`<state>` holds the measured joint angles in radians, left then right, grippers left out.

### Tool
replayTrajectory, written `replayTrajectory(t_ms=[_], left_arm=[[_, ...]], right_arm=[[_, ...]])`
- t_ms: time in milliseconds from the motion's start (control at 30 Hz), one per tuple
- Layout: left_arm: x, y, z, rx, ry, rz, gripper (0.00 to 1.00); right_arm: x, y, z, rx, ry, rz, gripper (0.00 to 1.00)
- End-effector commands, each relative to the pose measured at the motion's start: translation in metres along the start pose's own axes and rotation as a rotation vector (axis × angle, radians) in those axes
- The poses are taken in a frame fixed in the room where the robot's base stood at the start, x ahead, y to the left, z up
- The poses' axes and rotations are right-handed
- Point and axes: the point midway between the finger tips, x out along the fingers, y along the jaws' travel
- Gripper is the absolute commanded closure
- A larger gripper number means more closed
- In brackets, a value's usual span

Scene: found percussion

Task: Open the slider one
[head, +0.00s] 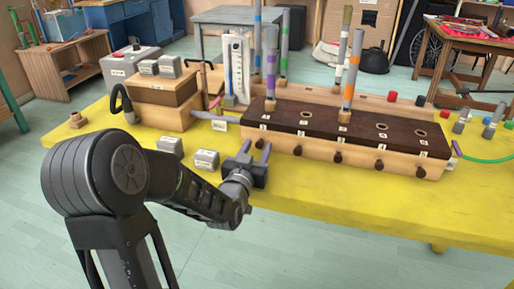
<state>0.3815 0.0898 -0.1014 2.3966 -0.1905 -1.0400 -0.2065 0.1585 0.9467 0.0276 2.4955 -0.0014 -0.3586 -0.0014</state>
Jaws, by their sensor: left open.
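A long wooden box (318,151) with a dark top (362,126) stands on the yellow table. Several dark slider knobs stick out along its front, and small white labels, too small to read surely, sit above them. The leftmost knob (262,133) is partly behind my gripper's fingers or close to them. My left gripper (256,150) is open, its two fingers pointing up and away toward the box's left front end. I see nothing held between the fingers. I cannot tell whether they touch the knob. My right gripper is out of view.
Coloured-band tubes (352,66) stand upright in the box's top. Left of it are a wooden blower box (165,110), a grey hose (203,116) and small grey labelled blocks (206,160). The yellow table (330,205) is bare in front of the box.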

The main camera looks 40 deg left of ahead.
Motion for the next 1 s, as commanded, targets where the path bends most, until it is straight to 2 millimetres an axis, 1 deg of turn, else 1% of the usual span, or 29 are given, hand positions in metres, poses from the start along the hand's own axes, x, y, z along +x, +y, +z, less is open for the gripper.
replayTrajectory(t_ms=[67, 600, 1000], left_arm=[[-0.0002, 0.0001, -0.0001, 0.0, 0.0, 0.0, 0.56], [-0.0004, 0.0, -0.0002, 0.0, -0.001, 0.0, 1.0], [-0.0004, 0.0001, -0.0002, 0.0, -0.001, 0.0, 1.0]], right_arm=[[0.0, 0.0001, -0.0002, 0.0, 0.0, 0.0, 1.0], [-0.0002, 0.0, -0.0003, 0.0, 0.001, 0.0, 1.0], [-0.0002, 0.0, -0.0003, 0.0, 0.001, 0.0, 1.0]])
